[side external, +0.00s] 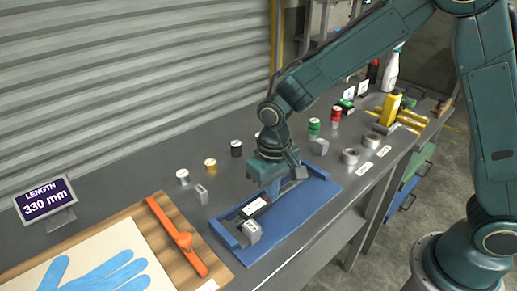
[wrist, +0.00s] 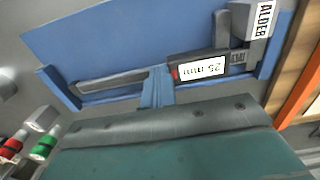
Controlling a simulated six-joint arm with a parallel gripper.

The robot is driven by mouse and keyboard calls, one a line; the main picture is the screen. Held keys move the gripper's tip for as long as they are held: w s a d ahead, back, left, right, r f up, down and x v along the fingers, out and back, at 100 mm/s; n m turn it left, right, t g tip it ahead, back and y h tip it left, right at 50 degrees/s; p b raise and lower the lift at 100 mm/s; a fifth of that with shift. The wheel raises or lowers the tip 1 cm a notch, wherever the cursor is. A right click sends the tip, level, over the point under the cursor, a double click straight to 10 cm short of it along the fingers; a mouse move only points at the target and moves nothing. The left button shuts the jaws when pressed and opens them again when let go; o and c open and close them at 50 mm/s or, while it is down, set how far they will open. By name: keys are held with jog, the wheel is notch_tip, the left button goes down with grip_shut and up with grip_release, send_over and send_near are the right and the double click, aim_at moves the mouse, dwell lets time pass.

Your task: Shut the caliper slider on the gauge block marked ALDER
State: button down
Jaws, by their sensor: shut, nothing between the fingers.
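The caliper lies in a blue tray (side external: 290,222). Its slider (side external: 256,207) has a display, which reads 25 mm in the wrist view (wrist: 200,67). The grey gauge block (side external: 252,231) stands at the caliper's jaw end; its ALDER label shows in the wrist view (wrist: 262,22). A grey jaw (wrist: 222,28) is beside the block; I cannot tell whether they touch. My gripper (side external: 272,190) is shut and empty, low over the tray. In the wrist view its blue fingers (wrist: 156,90) are just left of the slider, by its red-marked end. Contact there is unclear.
A sign (side external: 46,203) reads LENGTH 330 mm. A wooden board (side external: 200,240) with an orange bar (side external: 178,238) and blue glove shape (side external: 110,275) lies at front left.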

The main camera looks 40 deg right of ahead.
jog(key=shift+d, duration=0.4)
jog(key=shift+r, duration=0.15)
notch_tip(320, 180, up, 8)
dwell(1.4)
dwell(0.3)
jog(key=s+d+r+t, duration=0.3)
jog(key=s+d+r, duration=0.5)
jog(key=s+r, duration=0.1)
jog(key=s+d+r+t, duration=0.1)
jog(key=s+d, duration=0.4)
jog(key=s, duration=0.5)
jog(key=shift+s+r+t, duration=0.35)
jog(key=shift+r+t, duration=0.05)
jog(key=shift+t, duration=0.4)
